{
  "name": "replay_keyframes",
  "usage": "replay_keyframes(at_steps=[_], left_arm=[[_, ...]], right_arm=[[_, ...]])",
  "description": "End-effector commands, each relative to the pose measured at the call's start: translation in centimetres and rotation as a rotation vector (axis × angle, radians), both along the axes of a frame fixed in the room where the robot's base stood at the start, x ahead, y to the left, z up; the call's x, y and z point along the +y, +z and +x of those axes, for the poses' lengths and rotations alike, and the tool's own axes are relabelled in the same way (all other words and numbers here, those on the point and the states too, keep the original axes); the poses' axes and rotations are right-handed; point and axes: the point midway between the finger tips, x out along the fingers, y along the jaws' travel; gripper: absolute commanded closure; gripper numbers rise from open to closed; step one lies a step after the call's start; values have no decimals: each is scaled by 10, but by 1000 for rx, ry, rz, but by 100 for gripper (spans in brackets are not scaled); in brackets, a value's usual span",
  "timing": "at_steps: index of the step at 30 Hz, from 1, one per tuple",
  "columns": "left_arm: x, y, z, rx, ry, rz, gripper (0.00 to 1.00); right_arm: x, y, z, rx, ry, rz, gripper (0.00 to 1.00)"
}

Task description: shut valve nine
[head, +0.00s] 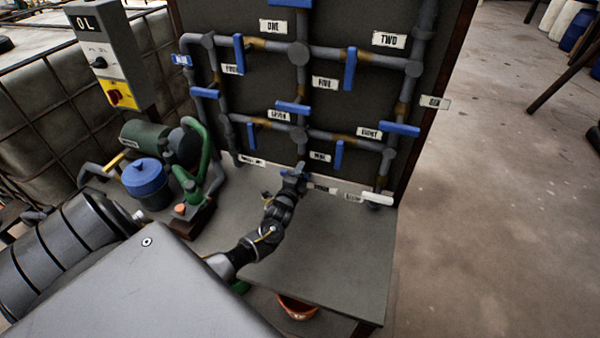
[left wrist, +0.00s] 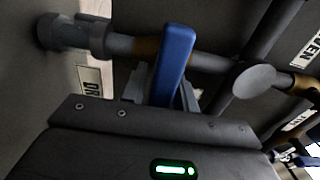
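A small label that seems to read NINE (head: 319,156) is on the lower part of the pipe board, just above and right of my left gripper (head: 293,172). A blue lever handle (left wrist: 173,62) fills the middle of the left wrist view. It lies crosswise to its grey pipe (left wrist: 215,63). My left gripper's fingers are on both sides of this handle; whether they press on it is unclear. Another blue handle (head: 339,155) is right of the NINE label, so which handle the label belongs to is hard to tell. My right gripper is not in view.
Other blue valves, such as one near SEVEN (head: 292,107) and one near EIGHT (head: 400,129), are on the board above. A green pump (head: 150,137) and blue pot (head: 148,182) stand left of my arm. The grey bench (head: 330,255) is clear in front.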

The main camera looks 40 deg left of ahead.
Motion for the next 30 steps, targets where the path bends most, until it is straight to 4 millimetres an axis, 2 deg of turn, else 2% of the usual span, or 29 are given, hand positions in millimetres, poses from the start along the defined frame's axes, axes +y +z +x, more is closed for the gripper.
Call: replay_keyframes(at_steps=[3, 13, 17, 24, 30], left_arm=[[0, 0, 0, 0, -1, -1, 59], [-3, -1, -5, -1, -2, -2, 59], [-9, -2, -24, 0, -2, -3, 59], [-25, -3, -69, 1, -3, -4, 59], [-33, -1, -94, 0, -2, -2, 59]], right_arm=[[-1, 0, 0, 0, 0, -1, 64], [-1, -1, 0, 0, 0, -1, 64], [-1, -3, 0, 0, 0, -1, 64], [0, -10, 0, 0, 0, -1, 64], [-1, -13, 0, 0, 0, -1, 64]])
